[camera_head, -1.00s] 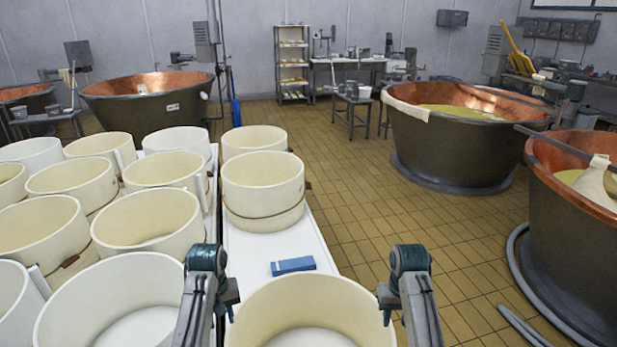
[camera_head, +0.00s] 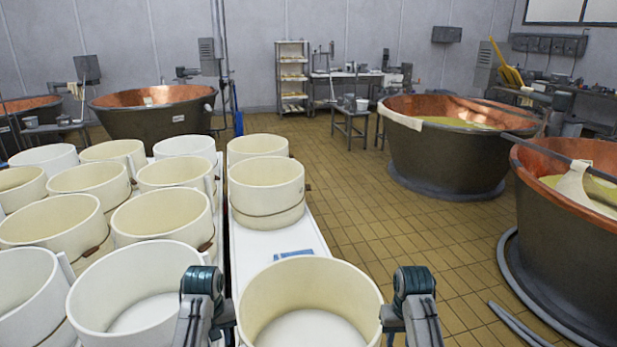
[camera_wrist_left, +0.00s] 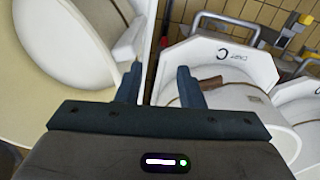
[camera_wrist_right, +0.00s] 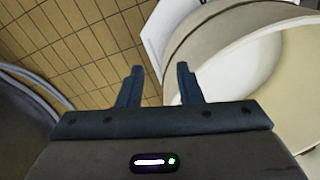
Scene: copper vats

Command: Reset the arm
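My left gripper (camera_head: 222,322) and right gripper (camera_head: 392,320) hang low at the front of the head view, on either side of a cream round tub (camera_head: 312,275). In the left wrist view the fingers (camera_wrist_left: 158,82) are apart with nothing between them; a white mould with a brown strap (camera_wrist_left: 222,88) lies behind them. In the right wrist view the fingers (camera_wrist_right: 158,80) are also apart and empty, over the tiled floor and beside a cream tub (camera_wrist_right: 275,75). A blue block (camera_head: 294,253) on the white table is mostly hidden behind the front tub.
Several cream tubs (camera_head: 62,222) crowd the white tables (camera_head: 292,236) on the left and centre. Large copper vats stand at the right (camera_head: 455,155), near right (camera_head: 570,250) and back left (camera_head: 150,128). The tiled floor (camera_head: 370,220) between the tables and right vats is open.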

